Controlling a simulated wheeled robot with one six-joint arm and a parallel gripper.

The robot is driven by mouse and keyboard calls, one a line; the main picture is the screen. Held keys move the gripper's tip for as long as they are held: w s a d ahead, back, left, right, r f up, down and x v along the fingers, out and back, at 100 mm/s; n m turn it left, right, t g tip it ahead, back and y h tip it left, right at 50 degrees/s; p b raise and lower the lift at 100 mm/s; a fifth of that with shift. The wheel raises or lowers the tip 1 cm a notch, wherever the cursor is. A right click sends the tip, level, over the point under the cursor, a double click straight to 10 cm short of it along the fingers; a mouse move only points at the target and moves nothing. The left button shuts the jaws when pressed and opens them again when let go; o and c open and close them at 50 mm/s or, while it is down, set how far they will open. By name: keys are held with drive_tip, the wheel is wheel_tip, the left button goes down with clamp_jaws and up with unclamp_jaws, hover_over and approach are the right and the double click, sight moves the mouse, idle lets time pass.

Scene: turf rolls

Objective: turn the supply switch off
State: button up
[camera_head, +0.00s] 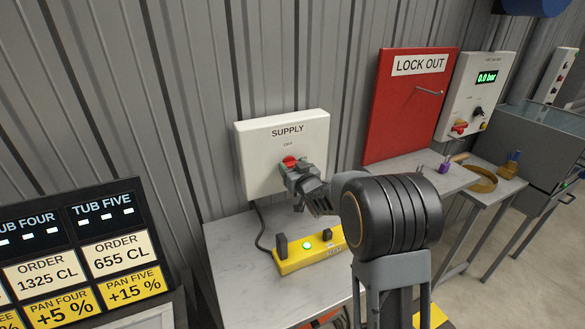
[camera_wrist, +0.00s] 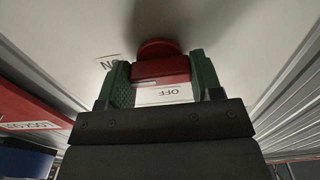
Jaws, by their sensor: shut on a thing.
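The supply switch box (camera_head: 258,160) is a white panel marked SUPPLY on the corrugated wall, left of centre in the head view. Its red knob (camera_head: 290,161) sits on the lower middle of the panel. My gripper (camera_head: 297,172) reaches the panel from the right and is shut on the red knob. In the wrist view the knob (camera_wrist: 160,68) stands between the two green finger pads of my gripper (camera_wrist: 162,85). An OFF label shows just below the knob, and part of an ON label shows to its left. The knob's exact angle is partly hidden by the fingers.
A grey table (camera_head: 235,262) stands under the panel, with a yellow box (camera_head: 300,256) with a lit green button on it. A red LOCK OUT board (camera_head: 405,115) and a white gauge box (camera_head: 478,90) reading 0.0 bar are to the right. An order board (camera_head: 75,262) is at left.

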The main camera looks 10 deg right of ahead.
drive_tip(key=shift+f+n+b, duration=0.35)
drive_tip(key=shift+n+b, duration=0.45)
drive_tip(key=shift+b, duration=0.85)
drive_tip(key=n+b, duration=0.1)
drive_tip(key=b, duration=0.2)
drive_tip(key=shift+n, duration=0.3)
drive_tip(key=n+b, duration=0.4)
drive_tip(key=b, duration=0.2)
drive_tip(key=shift+n, duration=0.3)
drive_tip(key=n+b, duration=0.5)
drive_tip(key=shift+r, duration=0.15)
drive_tip(key=shift+r+n+b, duration=0.15)
drive_tip(key=shift+n+b, duration=1.25)
drive_tip(key=shift+n, duration=1.2)
drive_tip(key=o, duration=0.9)
